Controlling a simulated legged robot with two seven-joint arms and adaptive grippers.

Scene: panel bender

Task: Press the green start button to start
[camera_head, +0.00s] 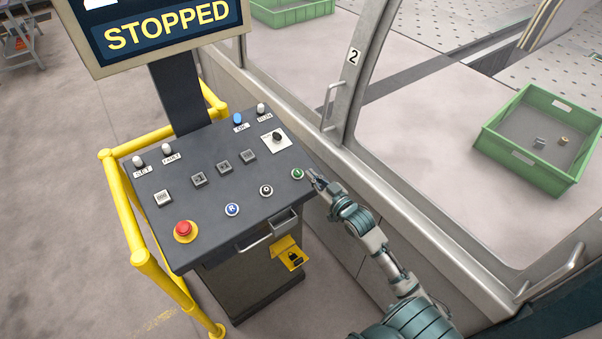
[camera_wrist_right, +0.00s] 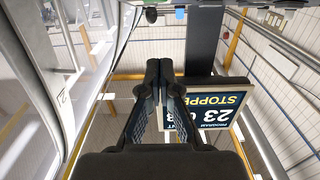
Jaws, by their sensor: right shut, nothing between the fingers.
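The green start button (camera_head: 297,174) sits at the right front corner of the dark control panel (camera_head: 215,165). My right gripper (camera_head: 313,179) is shut and empty, with its fingertips just right of the green button. I cannot tell whether they touch it. In the right wrist view the shut fingers (camera_wrist_right: 163,72) point toward the panel's edge at the top, and the green button is not clearly seen. The screen (camera_head: 155,28) above the panel reads STOPPED; it also shows upside down in the wrist view (camera_wrist_right: 210,115). My left gripper is not in view.
A red emergency button (camera_head: 184,230), a blue button (camera_head: 232,209) and a black button (camera_head: 266,190) line the panel's front. A yellow rail (camera_head: 120,195) borders its left. A machine door frame (camera_head: 352,80) stands at right, with a green crate (camera_head: 535,135) behind the glass.

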